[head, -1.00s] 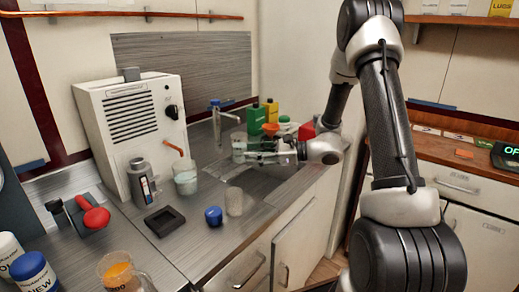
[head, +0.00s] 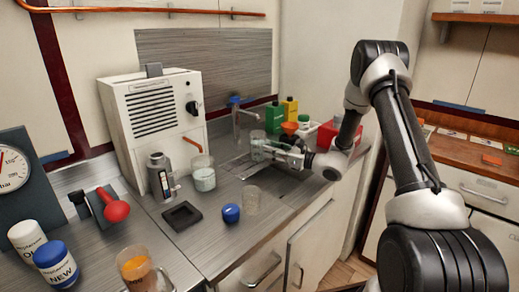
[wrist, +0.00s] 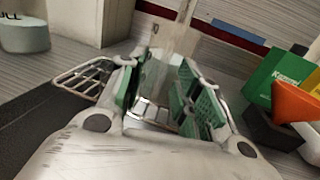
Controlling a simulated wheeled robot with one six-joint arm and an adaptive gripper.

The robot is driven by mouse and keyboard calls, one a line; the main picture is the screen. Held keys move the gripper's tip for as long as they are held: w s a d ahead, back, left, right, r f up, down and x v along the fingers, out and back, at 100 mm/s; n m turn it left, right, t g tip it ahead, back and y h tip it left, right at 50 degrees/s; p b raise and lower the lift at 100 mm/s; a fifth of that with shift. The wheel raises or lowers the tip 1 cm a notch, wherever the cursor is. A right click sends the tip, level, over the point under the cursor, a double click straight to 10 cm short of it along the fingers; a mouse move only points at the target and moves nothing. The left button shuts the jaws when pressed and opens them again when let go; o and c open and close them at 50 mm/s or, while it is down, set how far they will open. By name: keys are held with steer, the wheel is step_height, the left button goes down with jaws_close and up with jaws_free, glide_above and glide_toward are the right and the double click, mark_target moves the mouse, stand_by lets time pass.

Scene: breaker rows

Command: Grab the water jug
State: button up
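A clear, see-through vessel, which looks like the water jug (head: 257,143), stands by the sink tap. My gripper (head: 268,150) is right at it, in front and to its right. In the wrist view my gripper (wrist: 160,95) has its green-padded fingers spread apart. A faint clear shape, likely the jug (wrist: 152,74), shows between or just beyond the fingertips. Its outline is hard to make out, and I cannot tell whether the fingers touch it.
Green (head: 274,117) and yellow (head: 290,108) containers and an orange funnel (head: 289,128) stand behind my gripper. A clear cup (head: 252,201), blue cap (head: 231,213) and milky beaker (head: 203,176) are on the counter nearer me.

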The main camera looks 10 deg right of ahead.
jaws_close()
steer(key=shift+r, duration=0.15)
stand_by(0.4)
